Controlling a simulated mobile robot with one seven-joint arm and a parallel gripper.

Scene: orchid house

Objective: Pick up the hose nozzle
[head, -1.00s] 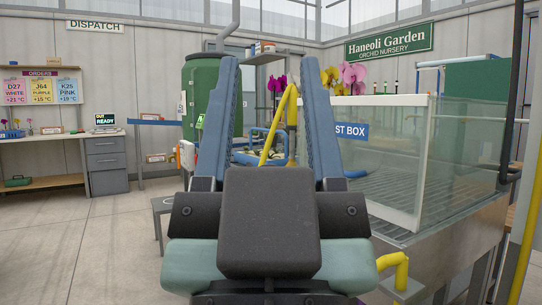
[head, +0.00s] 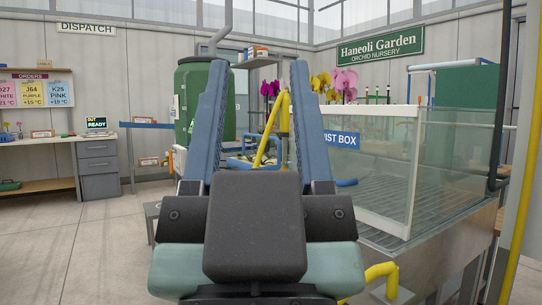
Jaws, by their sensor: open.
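I cannot make out the hose nozzle in this view. A yellow hose or pipe (head: 267,136) shows between my fingers, beyond them, and curves near the blue pipework. Another yellow bent piece (head: 386,272) shows low at the right, beside the mist box stand. I cannot tell whether either leads to the nozzle. My gripper (head: 263,66) points away from me, with two long blue fingers wide apart and nothing between them. Its dark body hides the floor and whatever lies straight ahead.
The glass-walled mist box (head: 395,222) stands close on the right. A green tank (head: 190,95) stands behind the left finger. A desk with drawers (head: 99,168) is at the far left. Several orchids (head: 345,82) stand behind the mist box. The floor (head: 75,250) at the left is clear.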

